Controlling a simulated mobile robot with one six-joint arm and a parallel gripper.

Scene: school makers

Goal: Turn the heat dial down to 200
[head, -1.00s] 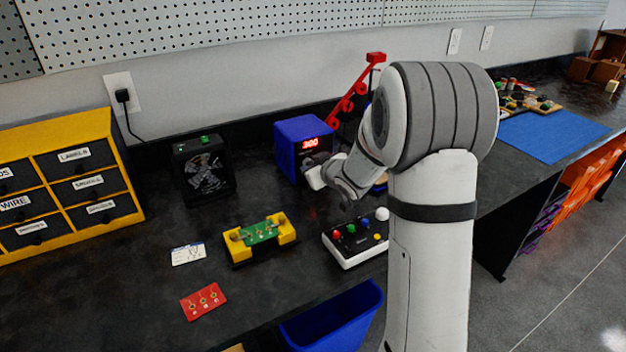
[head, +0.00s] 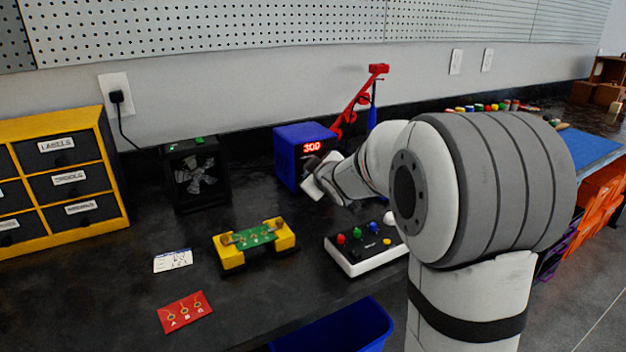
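The blue soldering station (head: 288,150) stands at the back of the bench, left of my arm. Its red display (head: 312,147) reads 300. The heat dial on its front, below the display, is mostly hidden by my gripper (head: 312,180). My gripper is right at the front of the station, at the dial's height. Its fingers are too small and hidden to tell whether they are open or shut, or whether they touch the dial.
A black fan box (head: 195,175), a yellow holder with a green board (head: 254,244) and a white box with coloured knobs (head: 362,243) stand nearby. A red stand (head: 360,95) rises behind my arm. A blue bin (head: 345,330) is at the front edge.

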